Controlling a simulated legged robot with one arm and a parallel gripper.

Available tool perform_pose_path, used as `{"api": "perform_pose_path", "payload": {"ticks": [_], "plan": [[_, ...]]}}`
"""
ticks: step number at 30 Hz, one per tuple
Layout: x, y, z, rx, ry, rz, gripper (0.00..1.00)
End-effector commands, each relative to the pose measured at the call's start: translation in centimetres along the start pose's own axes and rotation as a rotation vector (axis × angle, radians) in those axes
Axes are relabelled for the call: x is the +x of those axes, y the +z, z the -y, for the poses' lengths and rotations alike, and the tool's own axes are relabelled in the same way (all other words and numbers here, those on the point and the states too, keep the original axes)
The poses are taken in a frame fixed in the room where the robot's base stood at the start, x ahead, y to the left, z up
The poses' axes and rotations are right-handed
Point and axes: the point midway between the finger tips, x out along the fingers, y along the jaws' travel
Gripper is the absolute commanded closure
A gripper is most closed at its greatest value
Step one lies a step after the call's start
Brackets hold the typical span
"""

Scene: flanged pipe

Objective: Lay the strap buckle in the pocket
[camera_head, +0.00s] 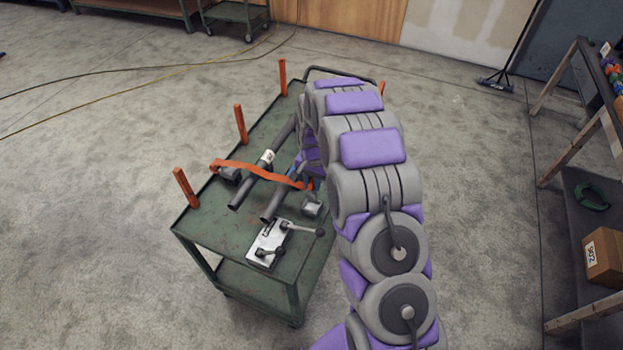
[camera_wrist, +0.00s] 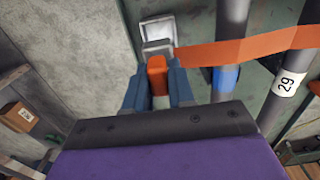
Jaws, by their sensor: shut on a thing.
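My gripper (camera_wrist: 156,88) shows in the wrist view with its blue fingers closed on an orange piece (camera_wrist: 157,72), which I take to be the strap buckle or its tab. A grey open-topped block (camera_wrist: 157,28), likely the pocket, is just beyond the fingertips; a smaller grey part (camera_wrist: 157,47) lies between them. Whether the held piece touches the block I cannot tell. The orange strap (camera_wrist: 255,47) runs right from near the fingers across the pipes. In the head view, the strap (camera_head: 255,172) crosses the pipes, and the grey block (camera_head: 311,206) is at its right end. My arm partly hides the gripper there.
The green cart (camera_head: 212,228) carries dark pipes (camera_head: 250,187) and a metal plate with handles (camera_head: 268,244). Orange posts (camera_head: 186,188) stand along its left edge. Floor around the cart is clear.

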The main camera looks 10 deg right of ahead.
Motion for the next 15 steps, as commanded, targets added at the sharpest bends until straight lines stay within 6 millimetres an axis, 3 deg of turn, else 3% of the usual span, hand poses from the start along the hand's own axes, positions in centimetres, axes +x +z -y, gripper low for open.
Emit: {"api": "perform_pose_path", "payload": {"ticks": [15], "plan": [[4.7, 0.1, 0.1, -0.001, 0.003, 0.001, 1.00]]}}
